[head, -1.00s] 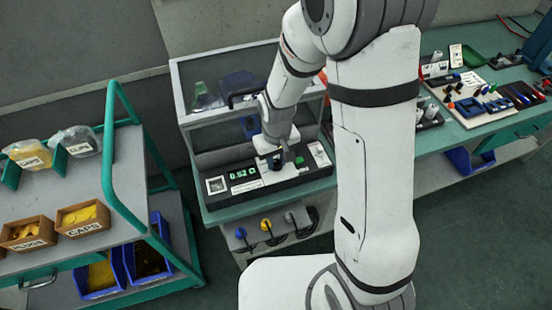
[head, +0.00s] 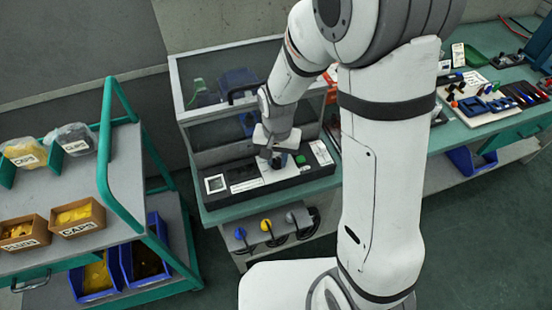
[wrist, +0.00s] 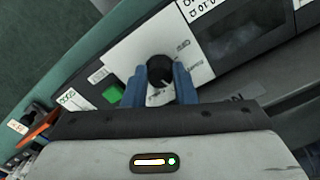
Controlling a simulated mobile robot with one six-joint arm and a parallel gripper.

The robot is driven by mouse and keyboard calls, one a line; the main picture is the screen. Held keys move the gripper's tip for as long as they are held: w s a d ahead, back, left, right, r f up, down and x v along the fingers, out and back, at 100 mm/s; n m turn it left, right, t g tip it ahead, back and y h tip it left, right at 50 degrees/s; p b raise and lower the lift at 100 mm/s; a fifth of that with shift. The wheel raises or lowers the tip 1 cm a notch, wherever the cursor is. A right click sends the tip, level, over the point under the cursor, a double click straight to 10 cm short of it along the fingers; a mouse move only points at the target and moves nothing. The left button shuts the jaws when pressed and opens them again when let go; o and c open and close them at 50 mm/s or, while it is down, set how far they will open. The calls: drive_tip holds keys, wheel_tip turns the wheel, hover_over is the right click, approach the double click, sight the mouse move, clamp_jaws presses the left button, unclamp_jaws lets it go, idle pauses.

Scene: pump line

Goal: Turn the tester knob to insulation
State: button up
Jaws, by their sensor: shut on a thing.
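The tester (head: 290,182) is a long dark box with a white panel on the teal bench, in front of a clear enclosure. Its round black knob (wrist: 160,68) sits on the white panel in the wrist view. My gripper (wrist: 160,80) has its two blue fingers on either side of the knob and is shut on it. In the head view my gripper (head: 277,154) comes down over the panel and mostly hides the knob. Small print surrounds the knob, too small to read surely. The tester display (head: 243,172) looks dark. A green button (wrist: 112,94) lies left of the knob.
The enclosure (head: 180,95) stands close behind the tester. A cart (head: 120,190) with boxes and bags is at left. Blue, yellow and grey plugs (head: 265,226) hang on the bench front. Tools and a white board (head: 470,95) lie on the right.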

sight(277, 161)
drive_tip(key=shift+m, duration=0.5)
drive_tip(key=o, duration=1)
drive_tip(key=shift+r, duration=0.1)
wheel_tip(277, 161, up, 8)
drive_tip(key=shift+f, duration=0.15)
drive_tip(key=s+d+r+n+t, duration=0.1)
drive_tip(key=s+d+r, duration=0.2)
drive_tip(key=s+d, duration=0.1)
drive_tip(key=s+d+r+n+t, duration=0.1)
drive_tip(key=s+d+r, duration=0.2)
drive_tip(key=s+d, duration=0.1)
drive_tip(key=s+d+r+n, duration=0.1)
drive_tip(key=s+d+r, duration=0.3)
drive_tip(key=shift+s+d+n+t, duration=0.15)
drive_tip(key=shift+s+n+t, duration=0.25)
